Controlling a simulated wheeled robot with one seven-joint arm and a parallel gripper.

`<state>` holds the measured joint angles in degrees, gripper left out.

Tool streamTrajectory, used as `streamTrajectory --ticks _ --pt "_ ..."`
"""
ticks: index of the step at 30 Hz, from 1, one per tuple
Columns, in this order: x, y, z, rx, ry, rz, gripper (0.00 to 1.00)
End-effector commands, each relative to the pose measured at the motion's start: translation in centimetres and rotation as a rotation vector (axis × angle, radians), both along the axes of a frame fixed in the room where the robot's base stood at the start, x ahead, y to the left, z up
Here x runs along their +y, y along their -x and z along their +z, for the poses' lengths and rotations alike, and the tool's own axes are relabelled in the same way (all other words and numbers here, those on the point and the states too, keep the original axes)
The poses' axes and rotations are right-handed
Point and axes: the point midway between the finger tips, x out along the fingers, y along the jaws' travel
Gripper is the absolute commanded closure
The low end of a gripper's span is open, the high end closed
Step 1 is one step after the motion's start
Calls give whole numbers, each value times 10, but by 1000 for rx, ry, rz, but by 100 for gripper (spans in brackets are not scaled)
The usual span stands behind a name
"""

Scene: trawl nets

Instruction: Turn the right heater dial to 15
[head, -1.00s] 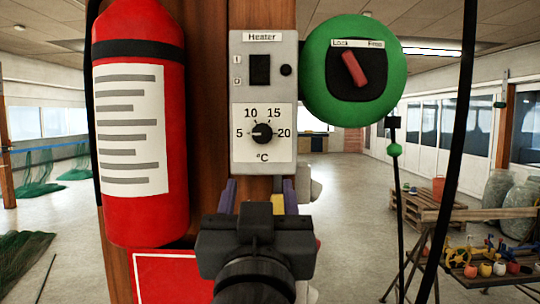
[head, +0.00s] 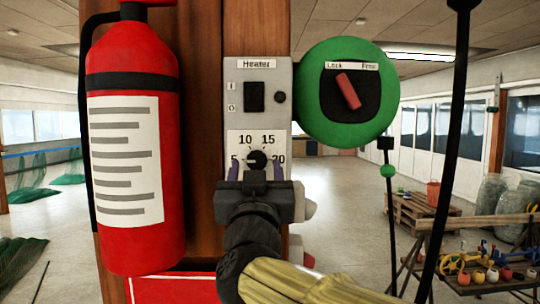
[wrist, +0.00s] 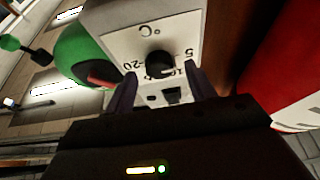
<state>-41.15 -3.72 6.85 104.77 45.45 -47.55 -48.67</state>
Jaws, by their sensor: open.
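The heater dial (head: 257,159) is a black round knob on the lower white scale of the grey heater box (head: 272,138), marked 5, 10, 15, 20 and °C. Its pale mark seems to point left, towards 5. Only one heater dial shows. My gripper (head: 257,171) is open just in front of the lower scale, its purple fingers to the left and right of the dial and partly covering the lower scale. In the wrist view the knob (wrist: 160,63) lies between and beyond the fingertips (wrist: 161,74). Contact cannot be told.
A black switch (head: 254,97) sits above the dial on the box. A green round housing with a red lever (head: 348,91) is close at the upper right. A red fire extinguisher (head: 135,165) hangs on the left of the wooden post (head: 203,130). A black cable (head: 455,130) hangs at right.

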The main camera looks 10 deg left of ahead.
Motion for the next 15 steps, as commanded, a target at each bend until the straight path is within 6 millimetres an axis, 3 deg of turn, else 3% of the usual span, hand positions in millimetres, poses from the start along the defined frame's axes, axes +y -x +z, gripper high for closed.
streamTrajectory --ticks 4,12,13,15 --pt "2 -12 6 0 1 -1 45" --pt "3 -13 5 0 0 -1 45" --pt "3 -13 5 0 0 -1 47" --pt "3 -13 5 0 1 0 61"
